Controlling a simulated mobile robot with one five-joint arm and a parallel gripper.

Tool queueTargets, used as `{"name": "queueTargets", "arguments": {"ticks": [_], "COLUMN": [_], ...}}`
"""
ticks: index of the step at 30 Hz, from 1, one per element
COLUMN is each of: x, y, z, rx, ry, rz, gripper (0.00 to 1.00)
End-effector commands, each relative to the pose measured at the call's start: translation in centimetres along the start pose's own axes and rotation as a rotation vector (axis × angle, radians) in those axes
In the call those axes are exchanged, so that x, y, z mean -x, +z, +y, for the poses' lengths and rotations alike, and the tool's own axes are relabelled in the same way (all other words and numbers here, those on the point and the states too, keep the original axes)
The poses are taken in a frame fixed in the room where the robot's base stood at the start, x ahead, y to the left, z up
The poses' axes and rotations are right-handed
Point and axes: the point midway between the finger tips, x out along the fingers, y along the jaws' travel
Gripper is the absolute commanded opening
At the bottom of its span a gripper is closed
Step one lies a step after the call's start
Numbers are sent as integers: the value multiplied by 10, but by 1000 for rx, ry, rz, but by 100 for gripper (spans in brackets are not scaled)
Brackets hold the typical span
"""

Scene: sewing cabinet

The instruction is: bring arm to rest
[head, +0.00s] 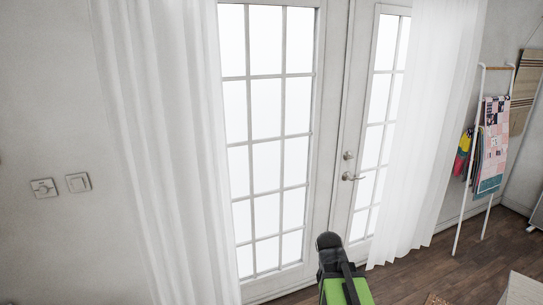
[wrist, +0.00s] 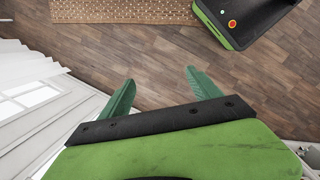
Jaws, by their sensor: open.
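My gripper (wrist: 158,95) shows in the wrist view with its two green fingers spread apart. It is open and nothing is between the fingers. Wooden floor lies beyond the fingertips. In the head view part of my green and black arm shows at the bottom, in front of the glazed double door (head: 265,150). The fingers cannot be made out in the head view.
White curtains (head: 175,150) hang at both sides of the door. A white ladder rack (head: 469,160) with fabrics stands at the right. A woven rug (wrist: 130,10) lies on the wooden floor (wrist: 150,55). My green and black base shows at the top right of the wrist view.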

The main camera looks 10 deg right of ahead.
Motion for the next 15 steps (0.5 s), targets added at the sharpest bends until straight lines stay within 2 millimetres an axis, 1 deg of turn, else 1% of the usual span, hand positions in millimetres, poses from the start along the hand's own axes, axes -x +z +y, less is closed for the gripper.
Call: {"name": "queueTargets", "arguments": {"ticks": [1, 3, 4, 9, 12, 15], "x": [0, 3, 4, 8, 8, 8], "y": [-27, -55, -62, -71, -74, -74], "z": [-19, -41, -48, -62, -65, -64], "rx": [-57, -203, -273, -682, -856, -952], "ry": [-9, -37, -51, -131, -157, -164], "rz": [26, 62, 73, 100, 95, 88], "gripper": [73, 73, 73, 73, 73, 73]}}
